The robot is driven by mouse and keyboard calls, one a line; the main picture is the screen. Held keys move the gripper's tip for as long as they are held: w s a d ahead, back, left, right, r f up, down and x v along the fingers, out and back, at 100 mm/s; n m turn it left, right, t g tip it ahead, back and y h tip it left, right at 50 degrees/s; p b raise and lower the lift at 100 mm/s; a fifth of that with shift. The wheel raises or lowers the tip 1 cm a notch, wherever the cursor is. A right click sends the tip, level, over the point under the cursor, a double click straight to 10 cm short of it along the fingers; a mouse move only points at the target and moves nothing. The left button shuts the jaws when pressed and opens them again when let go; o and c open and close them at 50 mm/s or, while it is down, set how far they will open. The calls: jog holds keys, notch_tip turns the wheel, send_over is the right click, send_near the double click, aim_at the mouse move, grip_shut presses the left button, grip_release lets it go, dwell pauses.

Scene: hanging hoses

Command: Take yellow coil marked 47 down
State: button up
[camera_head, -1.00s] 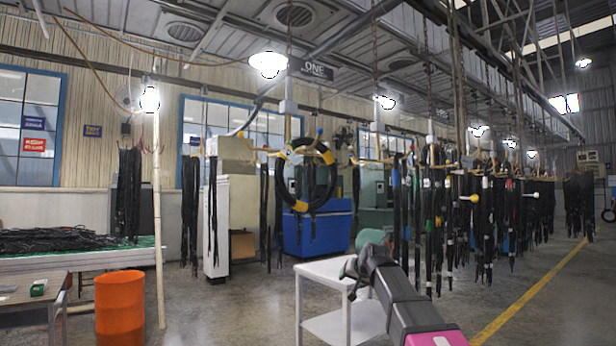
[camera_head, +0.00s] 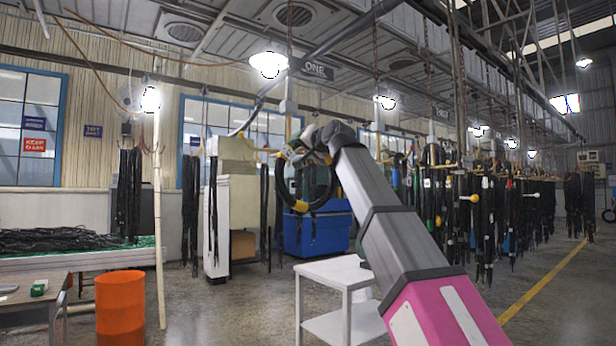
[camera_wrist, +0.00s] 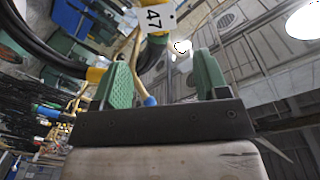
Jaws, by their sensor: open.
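The coil is a black hose ring with yellow bands (camera_head: 300,206), hanging in the middle of the head view. My arm and gripper hide its upper right part. In the wrist view its black hose (camera_wrist: 42,48) curves across the upper left, and a white tag marked 47 (camera_wrist: 157,18) hangs at the top. A tan hook with a blue tip (camera_wrist: 149,101) reaches between my fingers. My gripper (camera_head: 303,148) is at the coil's top in the head view. In the wrist view its two green fingers (camera_wrist: 163,78) are apart, with no hose between them.
Many dark hoses (camera_head: 480,210) hang in rows to the right. A white cart (camera_head: 340,270) stands below the coil, with a blue bin (camera_head: 318,235) behind. An orange barrel (camera_head: 120,308) and a hose-covered table (camera_head: 80,262) are at left. The floor between barrel and cart is clear.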

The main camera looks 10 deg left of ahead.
aim_at(289, 151)
jog(key=x, duration=0.5)
jog(key=shift+w+a, duration=0.15)
jog(key=shift+f+x, duration=0.15)
jog(key=shift+x, duration=1.2)
jog(key=shift+f+x, duration=0.15)
jog(key=shift+x, duration=1.15)
grip_shut()
